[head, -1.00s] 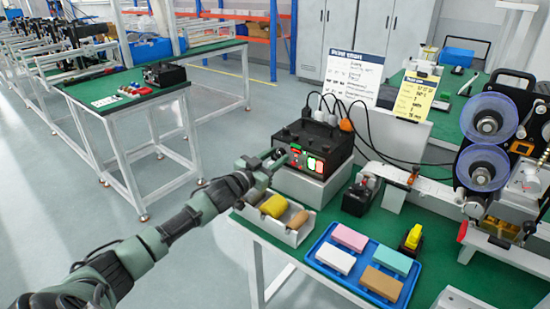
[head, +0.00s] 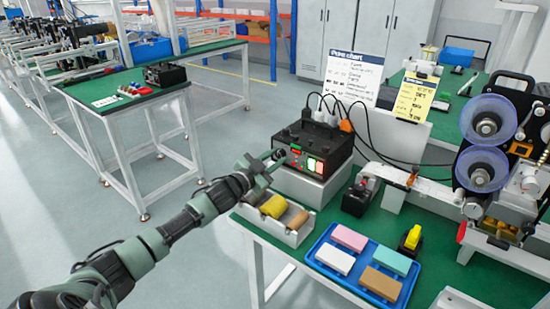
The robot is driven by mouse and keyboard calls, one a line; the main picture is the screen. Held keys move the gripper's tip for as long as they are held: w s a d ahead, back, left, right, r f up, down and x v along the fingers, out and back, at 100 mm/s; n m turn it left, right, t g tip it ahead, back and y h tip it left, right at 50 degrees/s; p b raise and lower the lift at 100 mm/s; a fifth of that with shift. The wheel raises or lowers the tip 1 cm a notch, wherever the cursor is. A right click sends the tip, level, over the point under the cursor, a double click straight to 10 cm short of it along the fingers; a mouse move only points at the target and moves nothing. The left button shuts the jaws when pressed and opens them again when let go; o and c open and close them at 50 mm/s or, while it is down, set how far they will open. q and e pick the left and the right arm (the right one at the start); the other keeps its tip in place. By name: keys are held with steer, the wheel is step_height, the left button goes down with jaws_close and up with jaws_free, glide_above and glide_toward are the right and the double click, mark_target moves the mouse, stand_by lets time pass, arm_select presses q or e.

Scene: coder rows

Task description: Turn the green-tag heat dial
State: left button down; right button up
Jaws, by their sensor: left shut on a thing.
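The black control box (head: 322,146) stands on a light grey block at the back left of the green table, with a small lit green patch (head: 311,163) and red marks on its front. My left gripper (head: 278,155) reaches in from the left and is shut at the left end of this front, on a heat dial. The fingers hide the dial, so I cannot read its tag or its pointer. My right gripper is not in view.
A blue tray (head: 350,282) of blocks lies in front. A small black device (head: 357,200) stands right of the box, and cables rise behind it. A reel machine (head: 487,165) stands at right.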

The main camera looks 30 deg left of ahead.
arm_select(q)
steer(key=shift+m, duration=1.9)
steer(key=c, duration=1.4)
jaws_free()
steer(key=shift+c, duration=0.2)
steer(key=s, duration=0.6)
steer(key=shift+s+a+f, duration=0.1)
steer(key=shift+s+a, duration=0.05)
steer(key=shift+a, duration=0.1)
steer(key=shift+s+b, duration=0.3)
steer(key=shift+s, duration=0.45)
